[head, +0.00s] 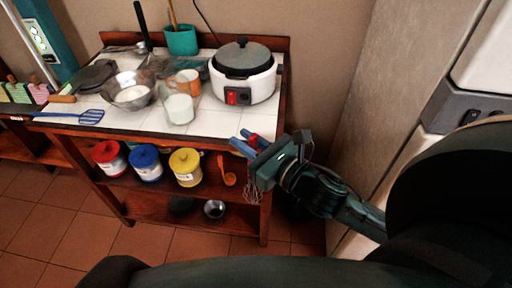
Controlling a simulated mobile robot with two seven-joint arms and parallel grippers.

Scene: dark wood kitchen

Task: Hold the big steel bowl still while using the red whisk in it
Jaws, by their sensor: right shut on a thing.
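The big steel bowl (147,100) sits upright on the white tiled top of the wooden table, left of centre, with something white inside. My right gripper (250,146) is in front of the table's right front corner, well to the right of the bowl. It is shut on the red whisk (254,190); a bit of the red handle shows above the jaws and the wire loops hang below. Much of the whisk is hidden by the gripper. My left gripper is not in view.
A glass jar (179,109), an orange mug (188,82) and a white cooker (243,88) stand right of the bowl. A blue spatula (90,117) lies at the left front. Canisters, including a yellow one (186,168), stand on the shelf below. A wall closes the right.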

